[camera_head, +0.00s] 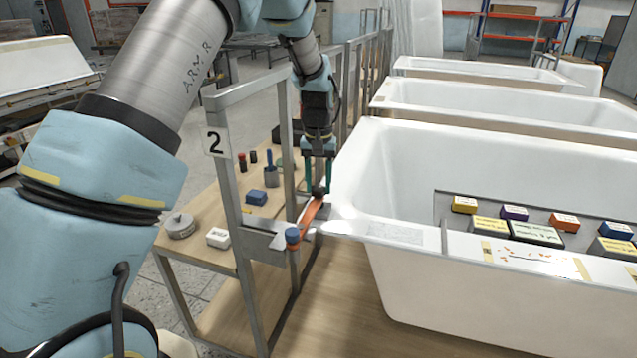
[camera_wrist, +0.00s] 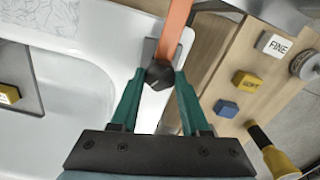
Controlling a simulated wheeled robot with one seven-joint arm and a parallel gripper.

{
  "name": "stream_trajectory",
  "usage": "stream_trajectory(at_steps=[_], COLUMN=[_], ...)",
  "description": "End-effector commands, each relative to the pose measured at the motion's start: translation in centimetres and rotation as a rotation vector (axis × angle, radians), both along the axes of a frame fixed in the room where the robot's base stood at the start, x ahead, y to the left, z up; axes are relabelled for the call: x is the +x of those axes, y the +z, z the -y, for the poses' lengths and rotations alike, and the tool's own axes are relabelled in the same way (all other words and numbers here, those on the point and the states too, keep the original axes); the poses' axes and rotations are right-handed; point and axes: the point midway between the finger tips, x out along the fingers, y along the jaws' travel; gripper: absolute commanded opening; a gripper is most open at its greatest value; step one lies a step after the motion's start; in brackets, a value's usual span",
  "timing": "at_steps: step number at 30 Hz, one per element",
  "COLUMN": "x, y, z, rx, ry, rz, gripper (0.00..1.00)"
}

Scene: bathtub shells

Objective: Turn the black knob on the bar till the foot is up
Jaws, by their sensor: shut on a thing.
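The black knob (camera_head: 319,191) is at the far end of an orange bar (camera_head: 309,213), by the corner of the nearest white bathtub (camera_head: 420,262). My gripper (camera_head: 318,182) reaches down with its green fingers on either side of the knob. In the wrist view the fingers are shut on the black knob (camera_wrist: 160,75), and the orange bar (camera_wrist: 176,28) runs away from it. A grey plate (camera_wrist: 148,52), perhaps the foot, shows beside the bar over the tub rim. I cannot tell whether it touches the rim. A blue knob (camera_head: 292,236) is at the bar's near end.
A metal frame post (camera_head: 232,220) marked 2 stands left of the bar. A wooden shelf (camera_head: 205,265) holds several blocks, a grey round tin (camera_head: 179,225) and tools. A tray (camera_head: 445,207) with several coloured blocks sits across the tub. More tubs stand behind.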

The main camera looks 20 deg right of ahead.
Motion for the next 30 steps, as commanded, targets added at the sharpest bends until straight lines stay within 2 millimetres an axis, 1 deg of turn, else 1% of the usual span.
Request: stream_trajectory(at_steps=[30], x=[-0.02], y=[0.22], z=[0.03], rx=[0.0], ry=[0.963], rz=[0.002], gripper=[0.0])
